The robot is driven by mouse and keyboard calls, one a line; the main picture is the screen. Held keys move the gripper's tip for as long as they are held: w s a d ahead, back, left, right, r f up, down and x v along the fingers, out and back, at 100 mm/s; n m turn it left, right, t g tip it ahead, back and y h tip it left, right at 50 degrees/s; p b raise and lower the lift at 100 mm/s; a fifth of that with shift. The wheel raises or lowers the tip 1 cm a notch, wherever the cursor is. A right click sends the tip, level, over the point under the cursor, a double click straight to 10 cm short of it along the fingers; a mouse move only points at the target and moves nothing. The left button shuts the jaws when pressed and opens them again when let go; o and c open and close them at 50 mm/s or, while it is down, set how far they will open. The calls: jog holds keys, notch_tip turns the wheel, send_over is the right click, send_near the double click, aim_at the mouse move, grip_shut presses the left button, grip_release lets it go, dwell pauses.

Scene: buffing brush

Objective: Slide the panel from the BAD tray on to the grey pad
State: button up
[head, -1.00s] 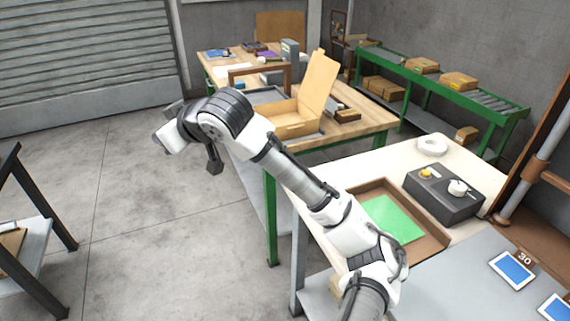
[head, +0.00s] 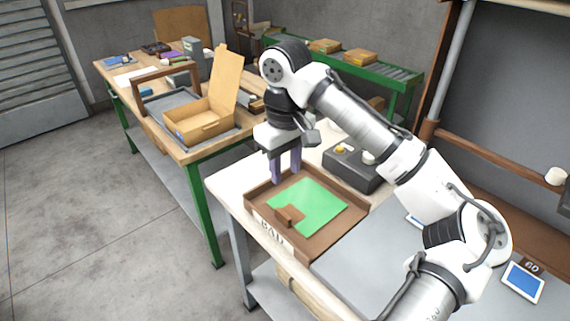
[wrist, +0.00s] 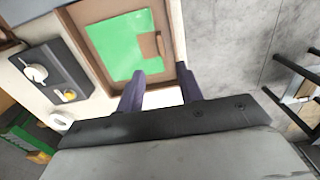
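The brown tray (head: 340,236) bears the label BAD (head: 273,234) on its front wall. A flat green panel (head: 318,205) lies inside it, with a small brown block (head: 290,215) at its near edge; I cannot tell whether they are joined. The panel (wrist: 118,45) and block (wrist: 150,46) also show in the wrist view. My gripper (head: 286,176) points down above the tray's far-left side, its purple fingers apart and empty. The fingers (wrist: 160,73) are apart in the wrist view too. A grey surface (head: 350,270), probably the pad, lies right of the tray.
A dark box (head: 350,167) with knobs stands behind the tray. A wooden bench (head: 190,150) with an open cardboard box (head: 205,118) stands at the back left. Shelf posts rise at the right.

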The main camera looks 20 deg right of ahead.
aim_at(285, 215)
jog(key=shift+f, duration=0.1)
notch_tip(285, 215, down, 14)
jog(key=shift+r+p, duration=0.15)
jog(key=shift+p, duration=0.6)
jog(key=shift+c, duration=0.5)
grip_shut()
